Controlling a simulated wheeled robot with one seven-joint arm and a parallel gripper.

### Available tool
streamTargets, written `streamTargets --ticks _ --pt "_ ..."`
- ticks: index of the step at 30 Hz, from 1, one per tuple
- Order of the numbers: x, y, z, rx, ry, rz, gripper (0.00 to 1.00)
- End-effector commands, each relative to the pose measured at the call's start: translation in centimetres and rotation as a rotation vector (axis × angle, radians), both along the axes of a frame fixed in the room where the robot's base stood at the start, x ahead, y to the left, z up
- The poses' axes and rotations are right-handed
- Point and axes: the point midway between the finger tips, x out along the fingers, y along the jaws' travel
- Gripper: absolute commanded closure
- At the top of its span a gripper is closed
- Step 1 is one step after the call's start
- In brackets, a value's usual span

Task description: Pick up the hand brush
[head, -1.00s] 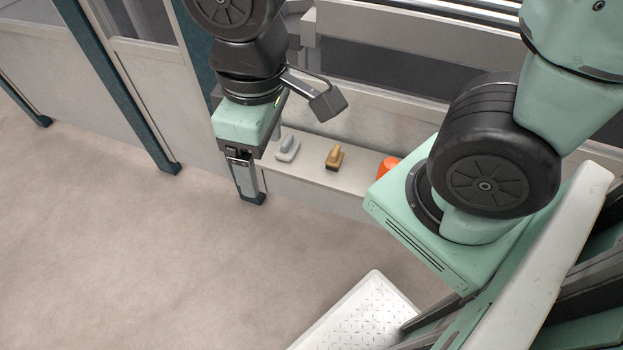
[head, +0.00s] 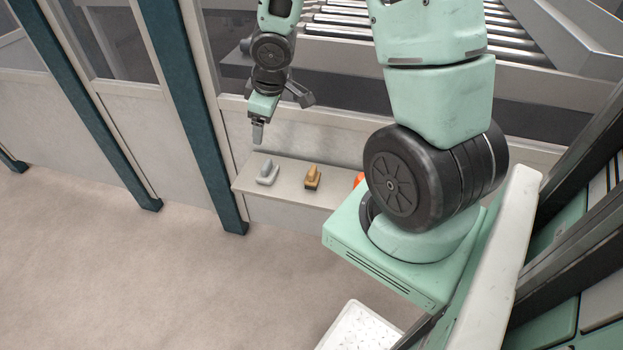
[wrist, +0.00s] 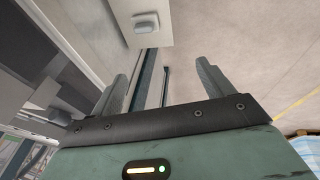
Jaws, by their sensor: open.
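The hand brush (head: 312,178), a tan block with a raised handle and a dark underside, sits on a narrow pale shelf (head: 245,182) in the head view. My gripper (head: 258,132) is above the shelf's left part, pointing down, left of the brush and apart from it. In the wrist view the two grey fingers of my gripper (wrist: 163,72) are spread apart with nothing between them. I cannot make out the tan brush in the wrist view.
A grey handled object (head: 267,172) sits left of the brush; a light grey object (wrist: 146,23) shows on the shelf in the wrist view. An orange thing (head: 359,179) is mostly hidden behind my arm. A teal post (head: 192,115) stands left of the shelf. Open floor (head: 130,270) lies in front.

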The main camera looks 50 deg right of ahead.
Motion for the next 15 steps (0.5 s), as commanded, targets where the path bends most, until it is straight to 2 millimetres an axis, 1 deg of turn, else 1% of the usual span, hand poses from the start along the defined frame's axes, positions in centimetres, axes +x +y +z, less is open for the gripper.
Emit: streamTargets --ticks 1,3,5,6,9,10,12,15 --pt "-0.6 -3.4 -1.5 0.016 -0.001 -0.023 0.20" --pt "-1.5 -7.0 -3.3 0.042 -0.013 -0.029 0.20" --pt "-2.8 -9.7 -4.8 0.072 -0.020 -0.032 0.20" --pt "-3.8 -11.1 -5.7 0.094 -0.025 -0.033 0.20" --pt "-6.4 -13.8 -7.6 0.150 -0.033 -0.033 0.20" --pt "-7.2 -14.3 -8.1 0.165 -0.034 -0.033 0.20" --pt "-8.5 -15.2 -8.9 0.196 -0.039 -0.031 0.20" --pt "-9.8 -15.8 -9.7 0.224 -0.043 -0.029 0.20"
